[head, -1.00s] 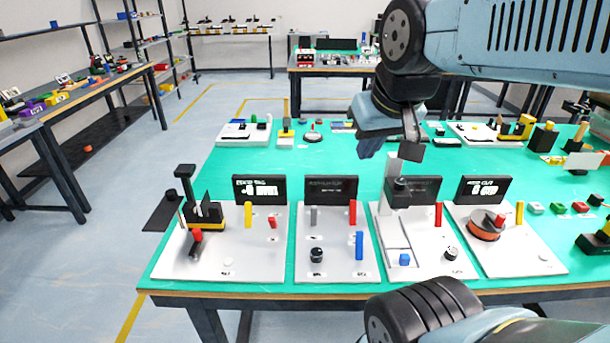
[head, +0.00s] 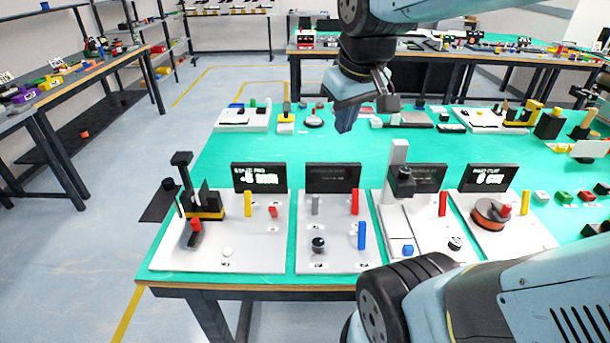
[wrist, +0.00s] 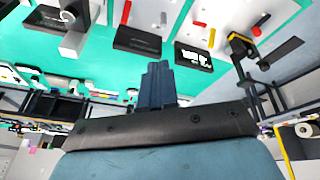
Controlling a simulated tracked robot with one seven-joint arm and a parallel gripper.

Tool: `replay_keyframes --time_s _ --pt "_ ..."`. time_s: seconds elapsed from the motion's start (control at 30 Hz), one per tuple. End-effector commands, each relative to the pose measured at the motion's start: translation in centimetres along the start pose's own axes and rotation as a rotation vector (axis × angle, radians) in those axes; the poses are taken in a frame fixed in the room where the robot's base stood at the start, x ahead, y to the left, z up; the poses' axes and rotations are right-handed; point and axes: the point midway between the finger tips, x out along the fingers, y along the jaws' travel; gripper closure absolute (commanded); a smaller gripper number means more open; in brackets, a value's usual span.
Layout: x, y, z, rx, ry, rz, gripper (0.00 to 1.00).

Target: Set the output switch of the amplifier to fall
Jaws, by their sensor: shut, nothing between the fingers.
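Several white panels with black displays stand along the near edge of the green table; which one is the amplifier I cannot read for certain. The second panel from the left (head: 338,252) has a dim dark display (head: 333,178), a grey lever (head: 315,205), a red lever (head: 354,202), a blue lever (head: 361,236) and a black knob (head: 318,245). My gripper (head: 345,122) is shut and empty, above the table behind this panel's display. In the wrist view my shut fingers (wrist: 157,82) point toward the dark display (wrist: 137,40) and a lit one (wrist: 193,57).
The left panel (head: 245,255) carries a black stand and a yellow lever. The third panel has a tall white post (head: 397,165), and the fourth an orange disc (head: 490,214). More devices line the table's far edge. The green middle (head: 270,148) is largely clear.

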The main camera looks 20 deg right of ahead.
Motion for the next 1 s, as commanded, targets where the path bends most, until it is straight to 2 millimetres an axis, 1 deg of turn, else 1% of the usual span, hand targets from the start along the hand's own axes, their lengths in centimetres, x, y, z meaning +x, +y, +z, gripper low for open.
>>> replay_keyframes --time_s 0.03,0.2,0.37,0.5,0.67,0.8,1.0 --pt "0.8 0.2 -0.9 -0.041 -0.036 -0.006 1.00" --pt "3.4 0.8 -3.4 -0.206 -0.141 -0.041 1.00" --pt "6.3 1.3 -5.4 -0.359 -0.231 -0.097 1.00" --pt "9.2 1.8 -7.0 -0.489 -0.301 -0.163 1.00" --pt "12.8 2.4 -8.5 -0.634 -0.367 -0.258 1.00" --pt "16.2 2.9 -9.6 -0.756 -0.410 -0.355 1.00" --pt "20.5 3.3 -10.4 -0.898 -0.440 -0.486 1.00"
